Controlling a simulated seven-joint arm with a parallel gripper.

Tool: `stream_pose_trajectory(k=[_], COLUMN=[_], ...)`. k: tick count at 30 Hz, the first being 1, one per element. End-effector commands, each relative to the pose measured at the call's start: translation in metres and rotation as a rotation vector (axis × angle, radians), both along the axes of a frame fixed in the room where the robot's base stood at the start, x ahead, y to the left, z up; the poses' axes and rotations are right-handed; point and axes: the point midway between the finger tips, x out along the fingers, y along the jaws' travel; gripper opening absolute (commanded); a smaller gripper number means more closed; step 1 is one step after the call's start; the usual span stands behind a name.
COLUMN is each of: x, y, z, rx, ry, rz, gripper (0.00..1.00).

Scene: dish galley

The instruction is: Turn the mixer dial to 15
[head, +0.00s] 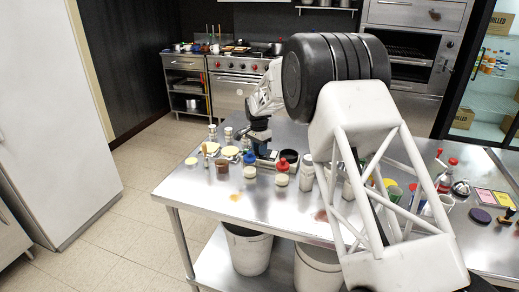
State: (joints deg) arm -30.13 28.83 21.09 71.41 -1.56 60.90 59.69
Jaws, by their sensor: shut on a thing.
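A small grey and dark device (268,155), which seems to be the mixer, stands on the steel table among jars and bottles. My gripper (258,141) reaches down onto it from above, past my big black arm joint. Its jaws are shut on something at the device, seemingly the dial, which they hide. I cannot read the dial's setting or any number at this distance.
The steel table (215,195) is crowded close around the device. A blue-capped bottle (250,165), a red-capped bottle (282,172) and a brown jar (222,166) stand in front. Pale round items (231,152) lie left. Bare steel shows along the front left edge.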

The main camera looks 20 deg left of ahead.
Motion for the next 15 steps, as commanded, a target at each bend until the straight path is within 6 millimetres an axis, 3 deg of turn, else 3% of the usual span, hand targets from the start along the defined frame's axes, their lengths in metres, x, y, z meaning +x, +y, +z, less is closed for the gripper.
stream_pose_trajectory(k=[15], x=[0.0008], y=[-0.0003], z=[0.0008], rx=[0.000], ry=[0.000], rz=[-0.487], gripper=[0.08])
